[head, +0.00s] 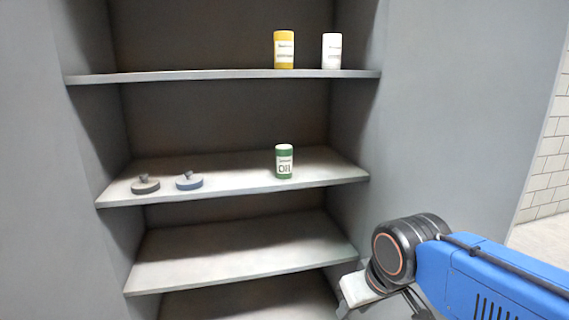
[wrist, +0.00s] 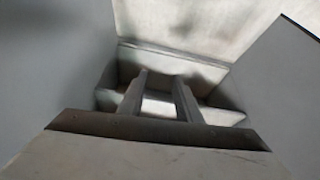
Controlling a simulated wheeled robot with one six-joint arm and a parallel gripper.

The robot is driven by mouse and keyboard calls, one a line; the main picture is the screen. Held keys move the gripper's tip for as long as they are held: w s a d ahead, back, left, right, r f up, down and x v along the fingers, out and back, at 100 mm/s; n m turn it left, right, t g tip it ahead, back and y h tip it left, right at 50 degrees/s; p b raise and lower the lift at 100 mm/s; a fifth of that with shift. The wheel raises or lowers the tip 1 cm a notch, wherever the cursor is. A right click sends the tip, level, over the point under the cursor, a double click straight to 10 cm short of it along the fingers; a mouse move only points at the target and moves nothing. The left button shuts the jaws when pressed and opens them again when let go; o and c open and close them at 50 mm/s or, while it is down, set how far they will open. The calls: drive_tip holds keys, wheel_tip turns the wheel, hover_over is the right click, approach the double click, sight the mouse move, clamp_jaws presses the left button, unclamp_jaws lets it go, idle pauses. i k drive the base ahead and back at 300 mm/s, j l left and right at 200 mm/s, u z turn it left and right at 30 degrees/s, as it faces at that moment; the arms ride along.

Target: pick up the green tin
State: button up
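In the head view my arm is at the lower right, below and to the right of the tin; the fingertips are hidden there.
A yellow tin (head: 284,50) and a white tin (head: 331,51) stand on the shelf above. A dark grey lidded disc (head: 145,185) and a blue-grey one (head: 189,181) lie left on the tin's shelf. The lower shelf (head: 240,258) is empty. Cabinet side walls flank the shelves.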

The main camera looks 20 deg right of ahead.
sight(283, 153)
drive_tip(key=i+j+u, duration=0.25)
drive_tip(key=i+j+z, duration=0.1)
drive_tip(key=j, duration=0.3)
drive_tip(key=i+j+z, duration=0.1)
drive_tip(key=j, duration=0.25)
drive_tip(key=j+z, duration=0.25)
drive_tip(key=j, duration=0.1)
